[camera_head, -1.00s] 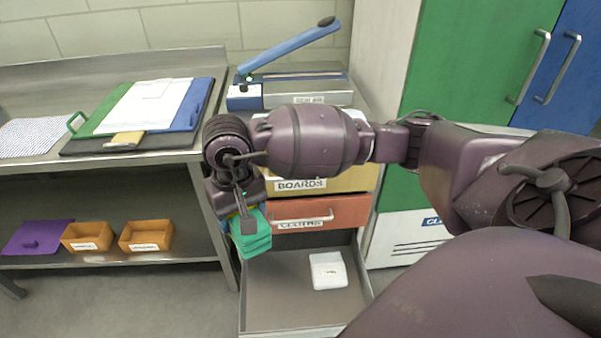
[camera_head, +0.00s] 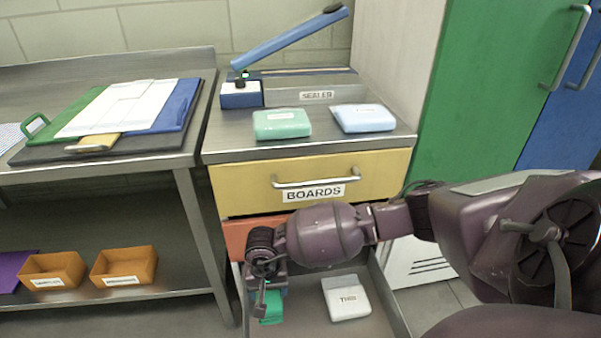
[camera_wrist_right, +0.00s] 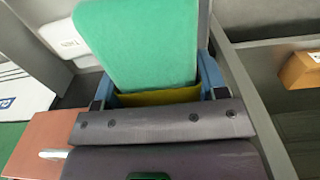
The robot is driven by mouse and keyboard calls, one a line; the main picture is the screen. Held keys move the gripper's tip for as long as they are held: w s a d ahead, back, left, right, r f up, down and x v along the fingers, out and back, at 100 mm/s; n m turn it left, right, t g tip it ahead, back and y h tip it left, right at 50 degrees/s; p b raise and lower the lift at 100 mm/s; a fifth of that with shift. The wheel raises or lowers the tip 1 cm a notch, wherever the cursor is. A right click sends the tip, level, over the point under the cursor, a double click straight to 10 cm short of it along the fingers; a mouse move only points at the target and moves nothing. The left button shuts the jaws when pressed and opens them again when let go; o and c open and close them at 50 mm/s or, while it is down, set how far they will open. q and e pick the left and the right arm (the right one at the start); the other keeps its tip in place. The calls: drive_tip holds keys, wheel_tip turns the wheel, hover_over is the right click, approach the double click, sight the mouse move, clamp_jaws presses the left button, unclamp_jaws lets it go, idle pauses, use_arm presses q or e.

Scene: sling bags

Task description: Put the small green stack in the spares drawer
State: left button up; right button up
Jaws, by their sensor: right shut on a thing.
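My right gripper (camera_head: 262,302) is shut on the small green stack (camera_head: 271,309), at the left side of the open bottom drawer (camera_head: 387,292). In the right wrist view the green stack (camera_wrist_right: 140,45) stands out between the blue fingers, with a yellow strip at its base. In the head view the arm partly hides the stack. Whether it touches the drawer floor, I cannot tell. The drawer's front and any label on it are out of view. My left gripper is not in view.
A white labelled packet (camera_head: 346,298) lies in the drawer, right of the gripper. The yellow BOARDS drawer (camera_head: 235,190) and an orange-red drawer (camera_head: 236,236) above are shut. A larger green packet (camera_head: 282,124) and a pale blue packet (camera_head: 363,118) lie on the cabinet top.

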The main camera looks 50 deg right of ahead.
wheel_tip(320, 180, down, 15)
drive_tip(key=b, duration=0.4)
drive_tip(key=shift+s+b, duration=0.1)
drive_tip(key=shift+b, duration=0.25)
drive_tip(key=shift+f, duration=0.3)
wheel_tip(320, 180, down, 4)
drive_tip(key=shift+f+b, duration=0.1)
drive_tip(key=shift+b, duration=0.8)
drive_tip(key=shift+f, duration=0.1)
drive_tip(key=shift+r, duration=0.2)
drive_tip(key=shift+f, duration=0.15)
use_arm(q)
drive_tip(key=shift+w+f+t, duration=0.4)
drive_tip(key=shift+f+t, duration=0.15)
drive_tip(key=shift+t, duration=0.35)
use_arm(e)
drive_tip(key=o, duration=1.1)
